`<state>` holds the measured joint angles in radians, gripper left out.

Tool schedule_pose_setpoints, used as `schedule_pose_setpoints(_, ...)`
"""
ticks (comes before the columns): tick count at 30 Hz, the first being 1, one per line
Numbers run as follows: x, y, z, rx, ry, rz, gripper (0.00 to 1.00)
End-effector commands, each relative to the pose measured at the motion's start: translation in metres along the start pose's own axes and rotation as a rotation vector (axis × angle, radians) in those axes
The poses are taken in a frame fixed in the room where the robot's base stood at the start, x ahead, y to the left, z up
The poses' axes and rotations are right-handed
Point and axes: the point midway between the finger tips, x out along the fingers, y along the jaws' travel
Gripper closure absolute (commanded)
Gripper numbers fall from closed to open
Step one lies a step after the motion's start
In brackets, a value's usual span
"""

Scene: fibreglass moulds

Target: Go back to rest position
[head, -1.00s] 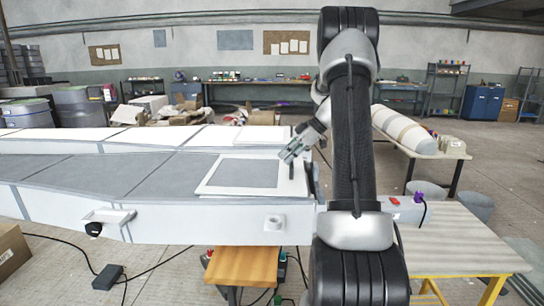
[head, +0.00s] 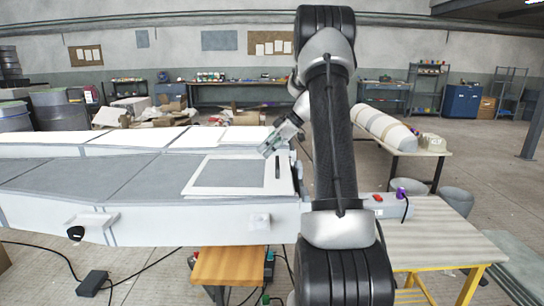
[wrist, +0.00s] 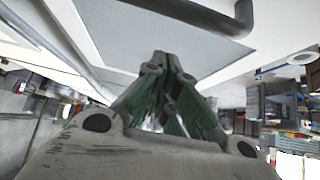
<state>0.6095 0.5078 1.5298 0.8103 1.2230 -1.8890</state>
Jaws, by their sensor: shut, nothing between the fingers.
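My gripper (head: 269,152) is shut and empty in the head view. It points down and to the left, just above the far right part of a white-framed grey panel (head: 230,173) on the mould. In the wrist view my gripper (wrist: 160,62) shows its green and grey fingers closed together. The grey surface of the mould (wrist: 165,30) lies beyond them. Whether the fingertips touch anything cannot be told, but they look clear of the panel.
The long grey mould (head: 90,185) fills the left. A wooden stool (head: 228,266) stands below its end. A table with yellow legs (head: 440,232) stands at the right. A rolled white bundle (head: 383,128) lies on a table behind. Cables (head: 150,262) run over the floor.

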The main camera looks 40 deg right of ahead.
Motion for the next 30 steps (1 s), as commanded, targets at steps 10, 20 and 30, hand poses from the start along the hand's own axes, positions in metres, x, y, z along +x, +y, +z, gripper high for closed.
schedule_pose_setpoints(10, -0.073, 0.001, 0.001, 0.002, 0.002, 0.005, 1.0)
schedule_pose_setpoints(20, -0.084, 0.0, 0.0, 0.006, 0.002, 0.002, 1.0)
schedule_pose_setpoints(30, -0.071, -0.013, 0.045, 0.581, -0.11, 0.027, 1.0)
